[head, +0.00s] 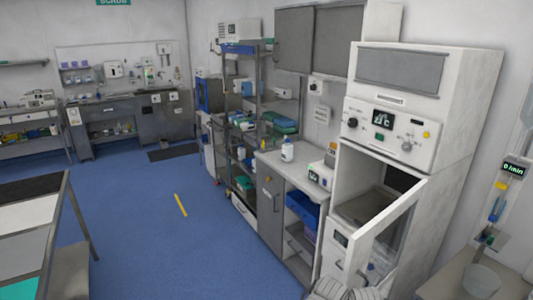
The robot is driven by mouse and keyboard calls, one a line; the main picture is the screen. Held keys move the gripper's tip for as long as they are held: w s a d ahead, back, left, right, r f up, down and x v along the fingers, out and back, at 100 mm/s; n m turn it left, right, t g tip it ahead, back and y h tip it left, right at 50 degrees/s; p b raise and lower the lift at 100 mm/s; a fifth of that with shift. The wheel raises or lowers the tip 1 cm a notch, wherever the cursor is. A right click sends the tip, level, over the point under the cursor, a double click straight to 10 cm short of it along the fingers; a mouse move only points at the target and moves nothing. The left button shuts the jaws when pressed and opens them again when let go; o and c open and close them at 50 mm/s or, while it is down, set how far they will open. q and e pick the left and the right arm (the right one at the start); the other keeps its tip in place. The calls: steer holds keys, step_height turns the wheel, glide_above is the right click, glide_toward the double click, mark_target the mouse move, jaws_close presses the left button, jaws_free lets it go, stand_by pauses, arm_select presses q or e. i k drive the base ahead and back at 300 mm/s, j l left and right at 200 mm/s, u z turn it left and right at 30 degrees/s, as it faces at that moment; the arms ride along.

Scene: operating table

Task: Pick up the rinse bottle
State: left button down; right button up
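A small white bottle with a blue band (287,150), which looks like the rinse bottle, stands upright on the light counter (268,160) right of the middle of the head view. It is too far off to read its label. Nothing is seen touching it.
A white cabinet machine (405,125) stands to the right, its glazed door (385,225) open outward. A shelf rack (245,125) stands left of the counter. A table (30,225) is at the lower left.

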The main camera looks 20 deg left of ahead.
mark_target(288, 148)
steer(key=i+j+u, duration=0.45)
steer(key=u, duration=0.15)
steer(key=i+j+u, duration=0.15)
steer(key=i, duration=0.35)
steer(key=i+j+u, duration=0.1)
steer(key=i+j, duration=0.2)
steer(key=i, duration=0.15)
steer(key=i+j+u, duration=0.15)
steer(key=i, duration=0.35)
steer(key=i+j, duration=0.1)
steer(key=i, duration=0.45)
steer(key=i+j, duration=0.1)
steer(key=i, duration=0.4)
steer(key=i+l, duration=0.1)
steer(key=l, duration=0.2)
steer(key=i+l, duration=0.1)
steer(key=l, duration=0.2)
